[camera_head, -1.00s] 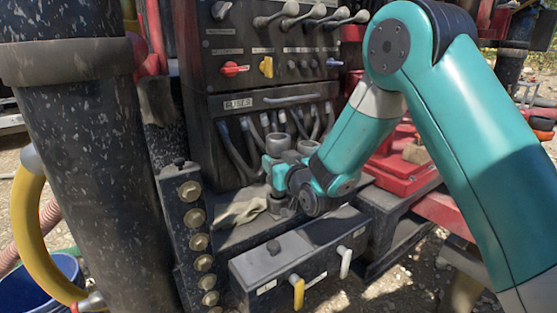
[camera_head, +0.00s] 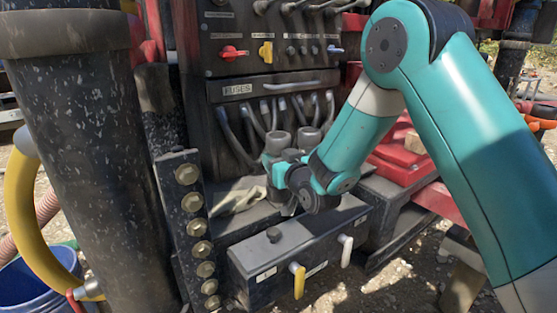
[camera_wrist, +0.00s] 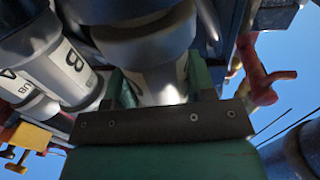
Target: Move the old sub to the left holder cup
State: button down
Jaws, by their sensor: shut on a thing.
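My gripper (camera_wrist: 160,88) is shut on a pale grey cylinder (camera_wrist: 158,82), which I take for the old sub. In the wrist view one green finger stands on each side of it. Its label is not visible. In the head view my gripper (camera_head: 282,182) is low in front of the fuse panel, and it hides most of what it holds. Two grey round cylinders (camera_head: 278,142) (camera_head: 308,138) stand close behind it; I cannot tell whether they are cups or subs. Pale cylinders with black lettering (camera_wrist: 72,70) stand at the left of the wrist view.
A black box (camera_head: 290,245) with a yellow and a white handle is below my gripper. A bolted post (camera_head: 192,225) stands at its left, beside a thick black column (camera_head: 95,150). A pale cloth (camera_head: 238,200) lies beside my gripper. Red equipment (camera_head: 400,155) is behind my arm.

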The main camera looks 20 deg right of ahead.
jog(key=shift+f+b, duration=0.4)
jog(key=shift+b, duration=0.25)
dwell(0.6)
jog(key=shift+c, duration=1.9)
grip_release()
jog(key=shift+f, duration=0.3)
jog(key=s+d+b, duration=0.3)
jog(key=s+b, duration=1.4)
jog(key=b, duration=0.1)
jog(key=shift+r+b, duration=0.15)
jog(key=shift+b, duration=0.2)
jog(key=shift+s, duration=0.1)
